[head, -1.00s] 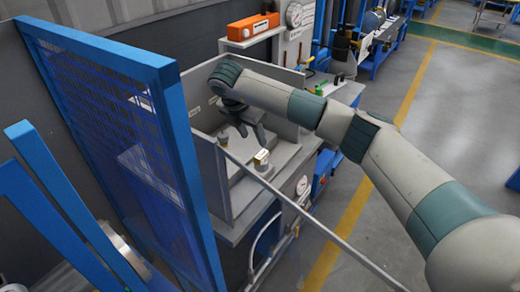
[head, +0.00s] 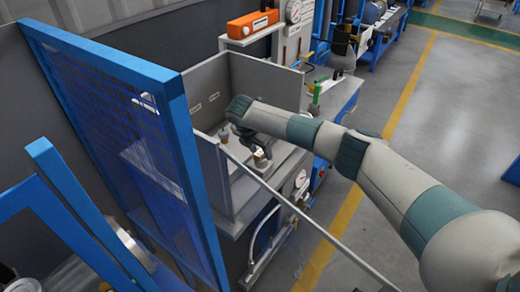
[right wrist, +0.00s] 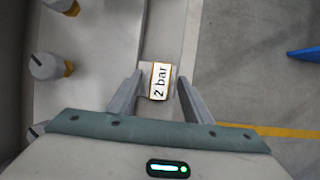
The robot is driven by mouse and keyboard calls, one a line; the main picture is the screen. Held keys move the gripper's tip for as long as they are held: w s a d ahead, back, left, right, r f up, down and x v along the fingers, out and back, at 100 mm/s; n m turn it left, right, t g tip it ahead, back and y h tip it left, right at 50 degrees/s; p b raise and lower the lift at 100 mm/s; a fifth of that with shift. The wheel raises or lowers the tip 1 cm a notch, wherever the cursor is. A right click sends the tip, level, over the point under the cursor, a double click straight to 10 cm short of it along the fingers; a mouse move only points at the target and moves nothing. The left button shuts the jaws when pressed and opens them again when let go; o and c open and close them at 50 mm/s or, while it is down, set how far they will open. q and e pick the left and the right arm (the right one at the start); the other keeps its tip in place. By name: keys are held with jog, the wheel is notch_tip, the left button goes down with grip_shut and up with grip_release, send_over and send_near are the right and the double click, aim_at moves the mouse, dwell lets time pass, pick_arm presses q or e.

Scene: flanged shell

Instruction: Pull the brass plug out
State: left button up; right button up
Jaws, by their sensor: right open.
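The brass plug (right wrist: 158,81) shows in the right wrist view as a brass-edged piece with a white face reading "2 bar". In the head view its small brass and white top (head: 262,161) shows just below my right gripper (head: 257,149). My right gripper is open. In the right wrist view its two fingers (right wrist: 160,98) stand on either side of the plug, with gaps on both sides and nothing held. How deep the plug sits is hidden. My left gripper is not in view.
Grey knobs with brass-coloured parts (right wrist: 47,66) stand left of the plug in the right wrist view. Grey panels (head: 205,92) enclose the bench at the back. A blue mesh guard (head: 110,120) stands left, and a thin grey bar (head: 300,215) crosses in front.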

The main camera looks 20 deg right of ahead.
aim_at(260, 153)
grip_shut()
jog(key=shift+r, duration=0.1)
jog(key=shift+r, duration=0.1)
jog(key=shift+r+p, duration=1.4)
jog(key=shift+r, duration=1.45)
